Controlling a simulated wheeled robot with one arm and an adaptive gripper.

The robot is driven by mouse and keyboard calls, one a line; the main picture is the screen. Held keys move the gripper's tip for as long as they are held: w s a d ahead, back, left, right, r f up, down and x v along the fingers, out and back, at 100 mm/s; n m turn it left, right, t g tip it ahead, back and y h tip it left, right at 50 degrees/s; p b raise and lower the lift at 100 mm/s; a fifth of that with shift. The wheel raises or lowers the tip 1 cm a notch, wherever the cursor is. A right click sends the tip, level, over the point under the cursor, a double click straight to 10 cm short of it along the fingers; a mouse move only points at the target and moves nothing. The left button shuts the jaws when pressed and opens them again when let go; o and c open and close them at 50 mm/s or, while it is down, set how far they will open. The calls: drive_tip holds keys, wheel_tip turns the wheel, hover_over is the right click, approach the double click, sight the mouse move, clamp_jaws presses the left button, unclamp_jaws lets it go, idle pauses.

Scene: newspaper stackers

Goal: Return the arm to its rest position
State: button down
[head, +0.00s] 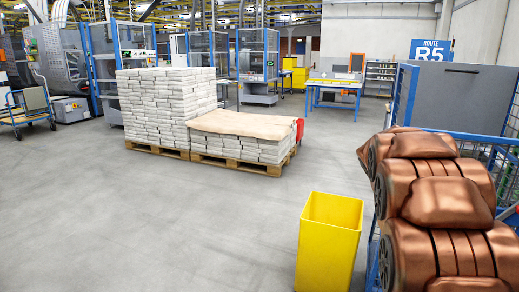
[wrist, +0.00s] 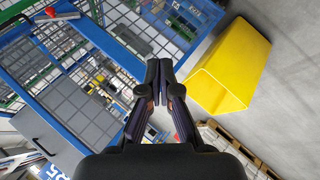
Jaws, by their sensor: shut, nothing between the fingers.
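My arm (head: 425,205) shows at the right edge of the head view as copper-coloured, folded links. My gripper is outside the head view. In the wrist view my gripper (wrist: 159,97) is shut, its dark fingertips together with nothing between them. It is in front of a blue-framed wire cage cart (wrist: 75,75), and a yellow bin (wrist: 228,62) is to its right in that view. The gripper appears apart from both.
The yellow bin (head: 328,240) stands on the floor left of my arm. The cage cart with a grey panel (head: 455,97) is behind my arm. Pallets of stacked newspapers (head: 168,105) stand mid-floor. The grey floor (head: 150,220) at front left is clear.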

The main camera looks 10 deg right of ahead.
drive_tip(key=s+a+r+y+p, duration=0.1)
drive_tip(key=s+a+r+p, duration=0.2)
drive_tip(key=a, duration=0.4)
drive_tip(key=s+a+g+y+p, duration=0.1)
drive_tip(key=s+a+y+p, duration=0.15)
drive_tip(key=s+a, duration=0.4)
drive_tip(key=s+a+r+y+p, duration=0.1)
drive_tip(key=s+a+r+p, duration=0.15)
drive_tip(key=a, duration=0.65)
drive_tip(key=s+a+r+n+g+y+p, duration=0.1)
drive_tip(key=s+a+p, duration=0.6)
drive_tip(key=s+a, duration=0.8)
drive_tip(key=shift+s+a+r+n+g+y, duration=0.3)
drive_tip(key=shift+s+n+g+y, duration=0.2)
drive_tip(key=shift+s+g+y, duration=0.6)
drive_tip(key=shift+w+d+t, duration=0.15)
drive_tip(key=shift+t, duration=0.15)
